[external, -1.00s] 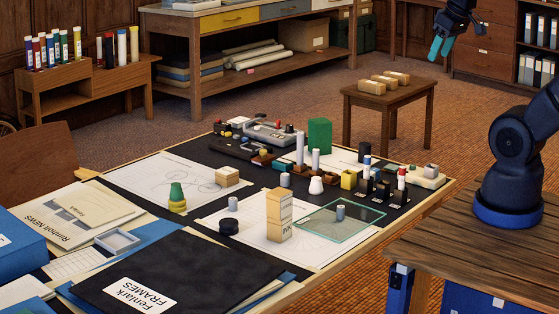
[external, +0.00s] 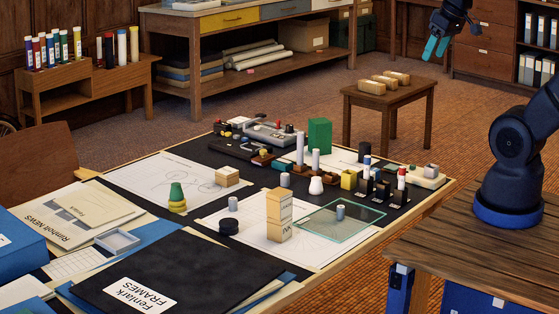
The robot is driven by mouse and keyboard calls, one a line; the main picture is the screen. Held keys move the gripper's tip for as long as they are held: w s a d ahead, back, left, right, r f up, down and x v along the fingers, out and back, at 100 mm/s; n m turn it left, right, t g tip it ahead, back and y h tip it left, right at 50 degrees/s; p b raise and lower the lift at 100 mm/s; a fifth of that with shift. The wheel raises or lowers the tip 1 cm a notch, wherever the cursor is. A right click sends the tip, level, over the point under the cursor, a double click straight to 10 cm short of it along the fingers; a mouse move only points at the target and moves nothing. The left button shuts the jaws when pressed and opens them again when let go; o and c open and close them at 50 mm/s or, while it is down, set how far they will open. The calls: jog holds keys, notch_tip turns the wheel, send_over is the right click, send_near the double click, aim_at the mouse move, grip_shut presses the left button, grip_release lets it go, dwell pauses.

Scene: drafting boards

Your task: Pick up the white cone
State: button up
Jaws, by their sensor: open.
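A small white tapered piece (external: 316,185), the only cone-like white thing I can make out, stands upright on the dark drafting board (external: 205,235) near its middle. It is too small to tell whether it is a true cone. My gripper (external: 433,49) is open and empty, with teal fingers pointing down. It hangs high at the upper right, far from the white piece.
Around the white piece stand a yellow block (external: 349,180), a grey cylinder (external: 285,180), a tall wooden block (external: 279,215) and a clear glass plate (external: 345,228). Taller white cylinders and a green block (external: 319,135) stand behind it. A stool (external: 389,99) stands beyond.

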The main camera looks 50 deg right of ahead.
jog(key=w+a+f+t+y, duration=0.1)
jog(key=w+a+y, duration=0.1)
jog(key=w+a, duration=0.3)
jog(key=w+a+f+y, duration=0.2)
jog(key=w, duration=0.6)
jog(key=m+g+h, duration=0.2)
jog(key=m+h, duration=0.5)
send_over(319, 183)
jog(key=s+a, duration=0.2)
jog(key=s, duration=0.1)
notch_tip(319, 183, down, 35)
jog(key=shift+w+d+x, duration=0.1)
jog(key=shift+x, duration=0.6)
jog(key=shift+w+d+x, duration=0.1)
jog(key=shift+d+x, duration=0.05)
jog(key=shift+x, duration=0.6)
jog(key=shift+r, duration=0.1)
